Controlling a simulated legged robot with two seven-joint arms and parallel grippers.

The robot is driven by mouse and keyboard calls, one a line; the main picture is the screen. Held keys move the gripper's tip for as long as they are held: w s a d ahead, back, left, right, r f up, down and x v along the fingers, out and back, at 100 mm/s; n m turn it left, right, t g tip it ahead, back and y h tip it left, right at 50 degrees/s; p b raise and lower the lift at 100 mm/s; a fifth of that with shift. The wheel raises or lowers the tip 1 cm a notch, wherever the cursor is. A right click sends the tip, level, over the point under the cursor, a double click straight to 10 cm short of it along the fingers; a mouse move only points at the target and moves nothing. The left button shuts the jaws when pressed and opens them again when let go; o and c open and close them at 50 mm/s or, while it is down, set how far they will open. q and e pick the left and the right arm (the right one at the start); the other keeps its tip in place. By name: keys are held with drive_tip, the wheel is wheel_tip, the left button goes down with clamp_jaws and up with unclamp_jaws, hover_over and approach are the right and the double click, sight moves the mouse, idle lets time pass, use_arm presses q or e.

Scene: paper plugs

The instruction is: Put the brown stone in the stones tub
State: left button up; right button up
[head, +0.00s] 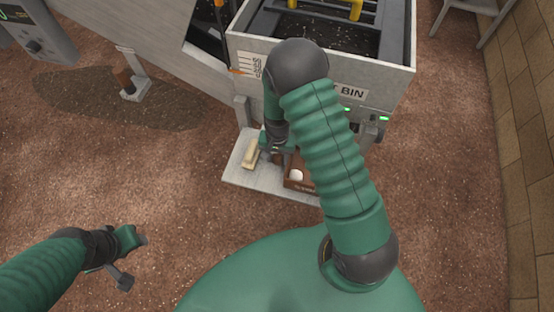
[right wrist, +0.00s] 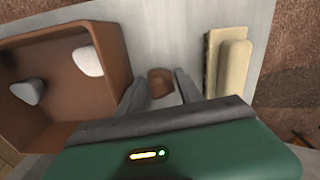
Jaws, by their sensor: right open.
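The brown stone (right wrist: 160,80) lies on the pale shelf in the right wrist view, showing in the gap between my right fingers. My right gripper (right wrist: 161,92) is open, with one finger on each side of the stone in the picture; I cannot tell whether they touch it. The brown stones tub (right wrist: 118,65) is to the left, holding a white stone (right wrist: 87,61) and a grey one (right wrist: 28,92). In the head view the tub (head: 305,187) is partly hidden by my right arm. My left gripper (head: 130,262) is over bare ground, away from the shelf; its jaws are unclear.
A cream brush-like block (right wrist: 232,65) lies right of the stone in the right wrist view. The pale shelf (head: 240,178) sits below a large grey bin (head: 395,80). A small post (head: 130,85) stands at the left. Open brown ground surrounds the shelf.

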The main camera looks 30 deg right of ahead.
drive_tip(key=shift+w+d+f, duration=0.1)
drive_tip(key=shift+w+f, duration=0.05)
drive_tip(key=shift+f, duration=0.3)
drive_tip(key=shift+a+r, duration=0.15)
drive_tip(key=shift+a, duration=0.05)
drive_tip(key=c, duration=0.5)
clamp_jaws()
